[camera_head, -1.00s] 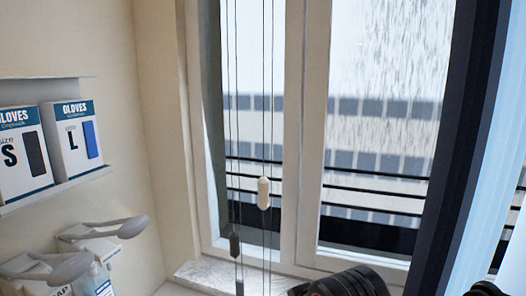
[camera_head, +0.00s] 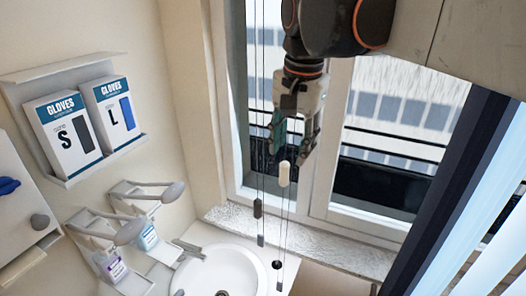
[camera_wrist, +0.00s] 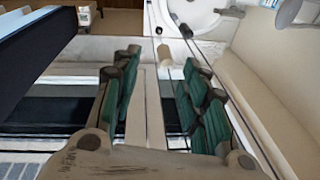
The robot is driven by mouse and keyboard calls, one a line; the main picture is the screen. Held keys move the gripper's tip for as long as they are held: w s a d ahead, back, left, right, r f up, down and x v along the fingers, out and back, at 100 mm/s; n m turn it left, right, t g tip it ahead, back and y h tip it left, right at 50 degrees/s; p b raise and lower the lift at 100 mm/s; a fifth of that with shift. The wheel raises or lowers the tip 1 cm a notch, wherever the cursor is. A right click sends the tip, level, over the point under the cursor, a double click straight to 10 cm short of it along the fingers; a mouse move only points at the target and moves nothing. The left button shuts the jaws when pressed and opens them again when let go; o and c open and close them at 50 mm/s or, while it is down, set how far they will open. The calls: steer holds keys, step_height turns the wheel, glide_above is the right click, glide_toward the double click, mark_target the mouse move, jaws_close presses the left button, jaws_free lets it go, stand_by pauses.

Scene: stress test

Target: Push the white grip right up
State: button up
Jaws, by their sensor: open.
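The white grip (camera_head: 284,173) is a small pale cylinder on a thin cord in front of the window. My gripper (camera_head: 293,148) points down just above it, with its green-padded fingers spread and empty. In the wrist view the white grip (camera_wrist: 164,55) shows between and beyond the fingertips (camera_wrist: 166,72). I cannot tell whether a finger touches it. A dark grip (camera_head: 258,208) hangs lower on a cord to its left. Other small dark weights hang below.
The window frame (camera_head: 336,110) stands close behind the cords. Below are a pale sill (camera_head: 300,243) and a white round basin (camera_head: 222,272). Dispensers (camera_head: 150,190) and a shelf with glove boxes (camera_head: 65,132) are on the left wall. A dark blue panel (camera_head: 440,190) stands at the right.

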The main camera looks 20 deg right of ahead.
mark_target(285, 162)
steer(key=w+r+m+g, duration=0.2)
steer(key=w+r+m, duration=0.2)
steer(key=r, duration=0.1)
steer(key=f, duration=0.4)
steer(key=f+p, duration=0.1)
steer(key=f, duration=0.9)
steer(key=shift+s, duration=0.25)
steer(key=shift+r, duration=0.1)
jaws_close()
